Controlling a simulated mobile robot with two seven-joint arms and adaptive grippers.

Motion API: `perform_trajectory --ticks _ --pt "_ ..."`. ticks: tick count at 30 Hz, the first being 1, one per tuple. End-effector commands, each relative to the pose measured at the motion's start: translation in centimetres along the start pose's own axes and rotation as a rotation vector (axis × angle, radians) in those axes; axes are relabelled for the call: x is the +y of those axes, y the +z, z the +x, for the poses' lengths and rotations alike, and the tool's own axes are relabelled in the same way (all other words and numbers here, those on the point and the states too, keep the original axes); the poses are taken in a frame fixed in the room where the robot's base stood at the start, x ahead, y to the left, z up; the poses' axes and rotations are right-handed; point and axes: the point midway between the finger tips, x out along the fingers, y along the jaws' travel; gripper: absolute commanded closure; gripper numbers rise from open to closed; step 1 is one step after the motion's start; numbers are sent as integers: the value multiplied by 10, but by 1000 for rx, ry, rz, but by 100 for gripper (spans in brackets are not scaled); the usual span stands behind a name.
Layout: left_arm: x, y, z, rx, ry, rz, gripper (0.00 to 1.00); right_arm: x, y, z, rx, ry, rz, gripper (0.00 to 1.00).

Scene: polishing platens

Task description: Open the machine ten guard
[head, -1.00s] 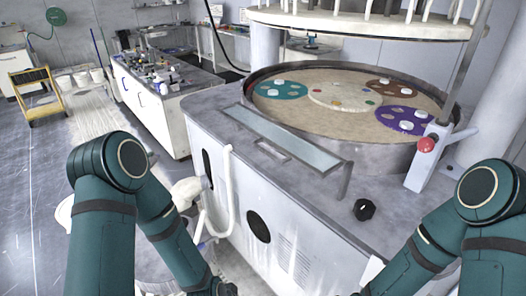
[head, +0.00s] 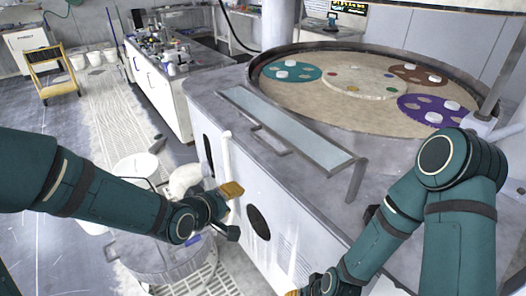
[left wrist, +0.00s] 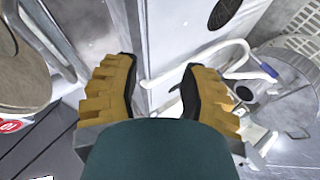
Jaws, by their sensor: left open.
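The machine (head: 210,95) is a large pale cabinet with a round polishing table on top. A long glassy panel in a grey frame, apparently the guard (head: 290,130), lies along its front top edge, with a small bar handle (head: 268,139) on its near side. My left gripper (head: 234,211) is open in front of the cabinet's front, below the panel and apart from it. In the left wrist view its yellow-padded fingers (left wrist: 157,85) are spread, with a white pipe seen beyond them. My right gripper (head: 310,288) shows only partly at the bottom edge.
A white pipe (head: 227,165) stands out along the cabinet front near my left gripper. A grey drum (head: 165,262) stands on the floor below. Teal (head: 292,72), brown and purple discs sit on the round table. A lab bench (head: 160,90) and yellow cart (head: 55,72) stand behind left.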

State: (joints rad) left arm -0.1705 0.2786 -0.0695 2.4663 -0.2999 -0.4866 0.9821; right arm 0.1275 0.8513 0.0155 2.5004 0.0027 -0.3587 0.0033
Motion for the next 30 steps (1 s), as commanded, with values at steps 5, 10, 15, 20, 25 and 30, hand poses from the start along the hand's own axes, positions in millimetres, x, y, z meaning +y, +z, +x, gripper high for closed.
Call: perform_trajectory --ticks 5,10,15,20,25,30 --pt "66 -18 -36 54 225 -153 57 7 4 19 -6 -1 -4 53" --pt "96 -24 -59 54 332 -237 57 9 5 24 -8 -1 -5 53" --pt "105 -25 -57 49 353 -259 57 9 6 25 -9 -1 -5 53" --pt "111 -26 -36 48 350 -258 57 10 5 28 -7 -1 -5 53" --pt "121 -29 -6 48 349 -257 57 12 5 31 -5 -1 -5 53" --pt "132 -32 24 49 350 -257 57 12 4 34 -4 -1 -6 53"
